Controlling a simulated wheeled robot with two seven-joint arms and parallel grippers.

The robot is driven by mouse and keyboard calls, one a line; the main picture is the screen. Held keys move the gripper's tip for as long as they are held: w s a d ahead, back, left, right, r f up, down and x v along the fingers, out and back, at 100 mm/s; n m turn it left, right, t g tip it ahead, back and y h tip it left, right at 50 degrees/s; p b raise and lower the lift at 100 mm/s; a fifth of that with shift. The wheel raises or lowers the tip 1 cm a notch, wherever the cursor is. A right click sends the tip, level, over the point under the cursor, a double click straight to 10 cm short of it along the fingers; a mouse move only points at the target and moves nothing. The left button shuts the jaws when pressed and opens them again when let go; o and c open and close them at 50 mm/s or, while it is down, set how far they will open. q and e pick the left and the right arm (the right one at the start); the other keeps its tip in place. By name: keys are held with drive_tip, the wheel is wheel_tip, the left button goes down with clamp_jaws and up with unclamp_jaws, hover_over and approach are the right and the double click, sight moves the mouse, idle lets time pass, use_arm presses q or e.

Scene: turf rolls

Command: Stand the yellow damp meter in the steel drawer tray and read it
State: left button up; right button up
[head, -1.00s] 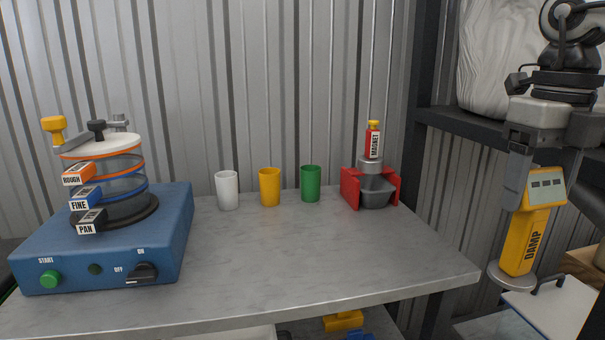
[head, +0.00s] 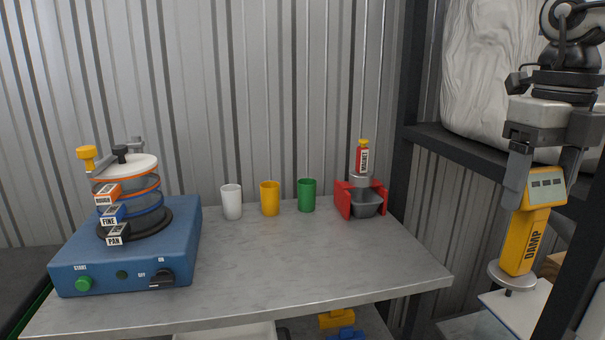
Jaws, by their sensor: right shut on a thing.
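The yellow damp meter (head: 524,240) hangs upright at the right of the head view, with a grey display face on top, the word DAMP on its side and a round grey disc at its foot. My right gripper (head: 532,180) is shut on its upper part and holds it in the air, right of the bench. My left gripper is not in view. I cannot make out a steel drawer tray for certain.
A grey bench (head: 300,265) carries a blue sieve shaker (head: 130,250), white, yellow and green cups (head: 307,195), and a red holder (head: 345,200) with a magnet bottle (head: 362,157). A dark shelf frame (head: 400,150) with a white sack (head: 490,80) stands at right. The bench's middle is clear.

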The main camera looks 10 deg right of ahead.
drive_tip(key=s+d+f+n, duration=0.3)
drive_tip(key=s+d+f, duration=0.15)
drive_tip(key=d, duration=0.45)
wheel_tip(320, 180, down, 9)
drive_tip(key=s+d+n, duration=0.1)
drive_tip(key=s+n, duration=0.2)
drive_tip(key=n, duration=0.3)
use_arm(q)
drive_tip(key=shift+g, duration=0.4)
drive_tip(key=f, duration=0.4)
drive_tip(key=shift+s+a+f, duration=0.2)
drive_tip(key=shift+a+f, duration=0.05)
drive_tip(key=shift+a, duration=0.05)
use_arm(e)
drive_tip(key=w+a+f+n, duration=0.2)
drive_tip(key=a+f+n, duration=0.2)
drive_tip(key=a+n, duration=0.4)
drive_tip(key=w+a+f+n, duration=0.2)
drive_tip(key=a+f+n, duration=0.2)
drive_tip(key=a+n, duration=0.5)
drive_tip(key=w+a+f+n, duration=0.2)
drive_tip(key=a+f+n, duration=0.2)
drive_tip(key=a+n, duration=0.4)
drive_tip(key=shift+w+a+f+n, duration=0.15)
drive_tip(key=shift+n, duration=0.35)
